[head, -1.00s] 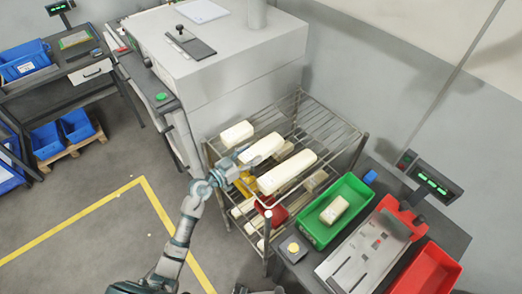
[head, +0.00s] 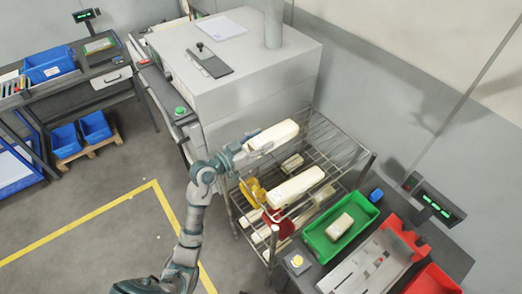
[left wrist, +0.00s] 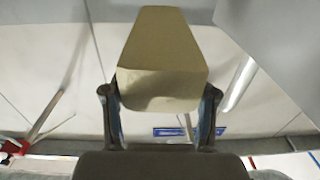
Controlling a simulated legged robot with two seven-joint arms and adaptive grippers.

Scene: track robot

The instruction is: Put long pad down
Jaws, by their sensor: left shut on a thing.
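My left gripper (head: 238,153) is shut on a long cream pad (head: 273,136) and holds it over the back part of the wire rack (head: 335,140). In the left wrist view the pad (left wrist: 162,60) sticks out between the two fingers (left wrist: 160,110), its near end face towards the camera. A second long pad (head: 297,187) lies on the rack's top, nearer the front. A small pale block (head: 292,162) shows between them; its shelf level is unclear. My right gripper is not in view.
Yellow (head: 254,190) and red (head: 280,222) items sit lower in the rack. A green tray (head: 312,238) with a short pad (head: 340,226) stands right of the rack, beside a red bin (head: 432,280). A large grey machine (head: 235,75) stands behind the rack. Top-shelf bars are bare towards the right.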

